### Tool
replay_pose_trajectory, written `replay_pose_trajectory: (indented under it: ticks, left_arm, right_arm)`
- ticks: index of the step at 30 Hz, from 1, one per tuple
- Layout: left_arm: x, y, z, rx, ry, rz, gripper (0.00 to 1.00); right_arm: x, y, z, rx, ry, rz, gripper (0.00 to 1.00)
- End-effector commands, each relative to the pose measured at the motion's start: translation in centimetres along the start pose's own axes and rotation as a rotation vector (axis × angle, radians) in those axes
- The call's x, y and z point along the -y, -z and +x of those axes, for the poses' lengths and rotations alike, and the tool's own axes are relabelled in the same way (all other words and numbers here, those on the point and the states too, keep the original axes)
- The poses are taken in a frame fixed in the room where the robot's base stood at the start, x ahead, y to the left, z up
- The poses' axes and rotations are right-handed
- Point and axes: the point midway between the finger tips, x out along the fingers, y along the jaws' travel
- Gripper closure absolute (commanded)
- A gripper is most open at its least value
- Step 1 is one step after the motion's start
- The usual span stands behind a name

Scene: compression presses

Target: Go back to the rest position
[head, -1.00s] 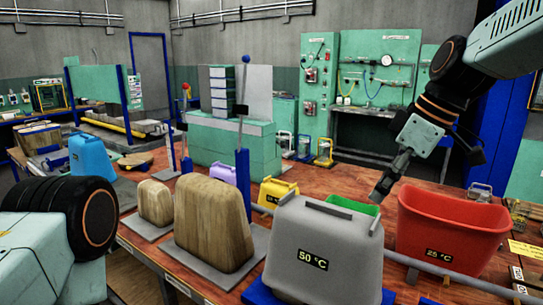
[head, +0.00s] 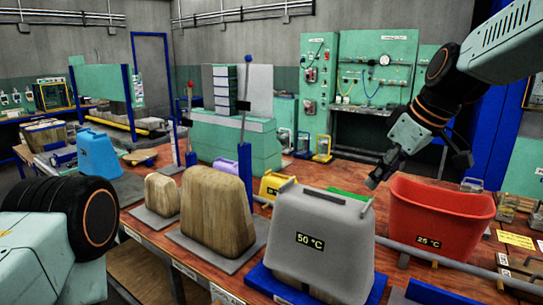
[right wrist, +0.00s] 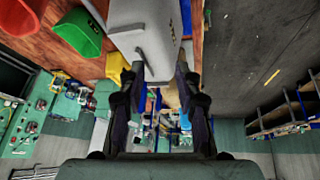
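My right gripper (head: 376,180) hangs in the air above the bench, between the grey container marked 50 °C (head: 312,238) and the red container marked 25 °C (head: 437,218). In the right wrist view its two fingers (right wrist: 160,72) stand apart with nothing held between them. The grey container (right wrist: 145,28) shows beyond the fingers there. My left gripper is out of view; only a part of my left arm shows at the left of the head view.
Wooden blocks (head: 216,212) stand on grey plates along the bench. A green container (head: 347,194) sits behind the grey one. Yellow (head: 272,186) and blue (head: 98,153) containers stand further left. A blue post (head: 245,160) rises behind the larger block.

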Motion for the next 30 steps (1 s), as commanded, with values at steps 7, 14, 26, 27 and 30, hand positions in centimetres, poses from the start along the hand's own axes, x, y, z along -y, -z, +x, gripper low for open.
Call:
replay_pose_trajectory:
  ticks: [7, 14, 26, 27, 30]
  left_arm:
    - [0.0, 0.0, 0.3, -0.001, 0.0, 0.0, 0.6]
    - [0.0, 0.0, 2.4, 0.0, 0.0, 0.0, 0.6]
    - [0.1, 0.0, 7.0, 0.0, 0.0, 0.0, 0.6]
    - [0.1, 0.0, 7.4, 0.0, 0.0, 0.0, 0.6]
    - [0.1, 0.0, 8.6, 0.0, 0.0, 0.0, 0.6]
  right_arm:
    - [-2.1, -1.1, 3.2, -0.075, -0.157, 0.203, 0.67]
    - [-1.2, -8.6, 13.2, -0.102, -0.272, 0.442, 0.67]
    - [8.9, -27.5, 28.2, -0.013, -0.288, 0.688, 0.67]
    - [10.3, -29.5, 29.1, 0.009, -0.28, 0.702, 0.67]
    - [13.9, -34.5, 31.1, 0.074, -0.255, 0.728, 0.67]
